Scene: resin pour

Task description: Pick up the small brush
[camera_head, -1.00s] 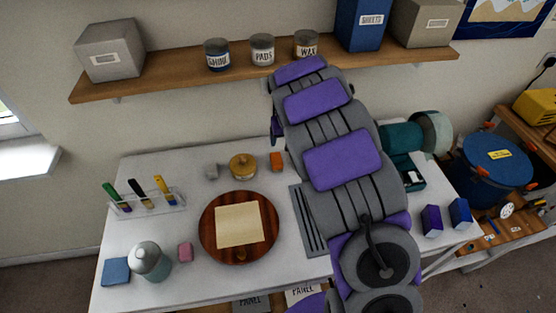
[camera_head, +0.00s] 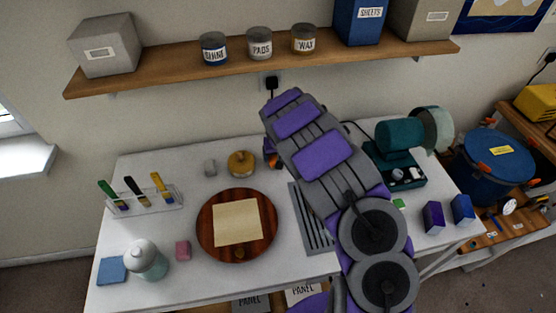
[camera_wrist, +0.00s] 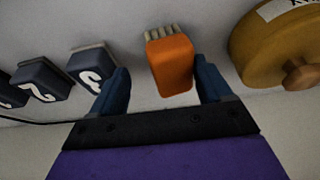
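The small brush (camera_wrist: 170,65), with an orange body and pale bristles, is in the middle of the wrist view. In the head view only a bit of orange (camera_head: 271,160) shows beside my arm; the rest is hidden. My gripper (camera_wrist: 163,84) is open and empty, with one blue finger to the left and one to the right of the brush. The brush lies between and slightly beyond the fingertips. I cannot tell whether either finger touches it.
A yellow lidded pot (camera_wrist: 270,45) is close on the right in the wrist view. Dark numbered blocks (camera_wrist: 90,62) stand on the left. In the head view, a rack (camera_head: 146,203) holds three brushes, and a round wooden board (camera_head: 206,228) lies mid-table. A shelf (camera_head: 150,77) runs above.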

